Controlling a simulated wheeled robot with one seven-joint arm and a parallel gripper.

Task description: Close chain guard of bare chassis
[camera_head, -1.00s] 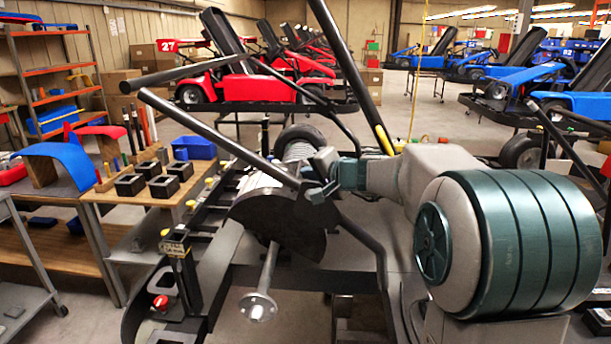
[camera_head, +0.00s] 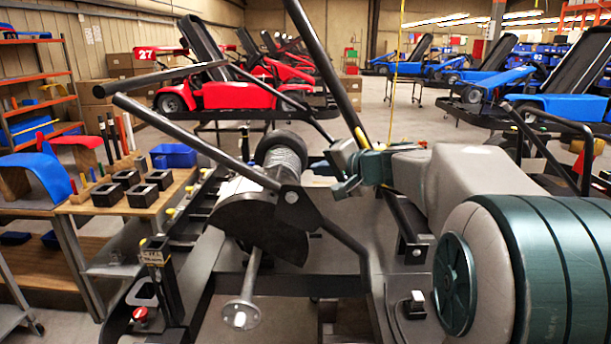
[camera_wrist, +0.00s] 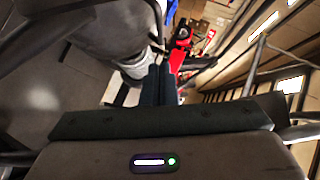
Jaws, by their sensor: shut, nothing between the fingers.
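The bare chassis (camera_head: 205,283) is a black tube frame in front of me with no bodywork. A dark rounded plate (camera_head: 250,218), which looks like the chain guard, sits on it beside a ribbed grey cylinder (camera_head: 287,155) and above an axle with a round hub (camera_head: 241,313). I cannot tell how far open the guard is. My gripper (camera_head: 322,176) is shut and empty, just right of the cylinder and the guard, apparently apart from both. In the wrist view my shut fingers (camera_wrist: 158,83) point toward a pale ribbed part below a dark rounded body (camera_wrist: 118,25).
Slanted black tubes (camera_head: 185,130) rise over the chassis close to my gripper. A wooden workbench (camera_head: 120,206) with black blocks and a blue bin (camera_head: 173,156) stands left. Red karts (camera_head: 235,95) and blue karts (camera_head: 560,108) stand behind. Floor shows between them.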

